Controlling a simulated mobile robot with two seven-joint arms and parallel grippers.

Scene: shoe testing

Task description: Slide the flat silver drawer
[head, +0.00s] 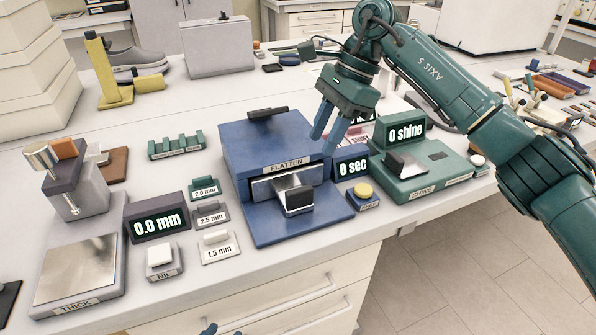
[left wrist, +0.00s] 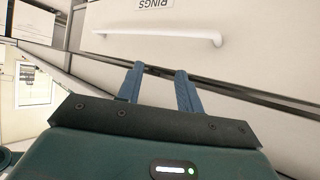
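The flat silver drawer (head: 266,191) sits in the front slot of the blue FLATTEN press (head: 245,155). Its front part shows in the slot, with a black-topped grip block (head: 299,199) standing at its front over the blue base; the rest is hidden inside. My right gripper (head: 328,130) is above the right side of the press, blue fingers pointing down, apart and empty, behind and right of the grip block. My left gripper (left wrist: 160,70) is open and empty in the left wrist view, before a cabinet drawer front. Only its blue tips show at the head view's bottom edge.
Right of the press are a "0 sec" display (head: 353,167), a yellow button (head: 364,190) and the green SHINE unit (head: 425,180). Left are small thickness gauges (head: 220,247) and the "0.0 mm" display (head: 158,222). Bench surface in front of the press is clear.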

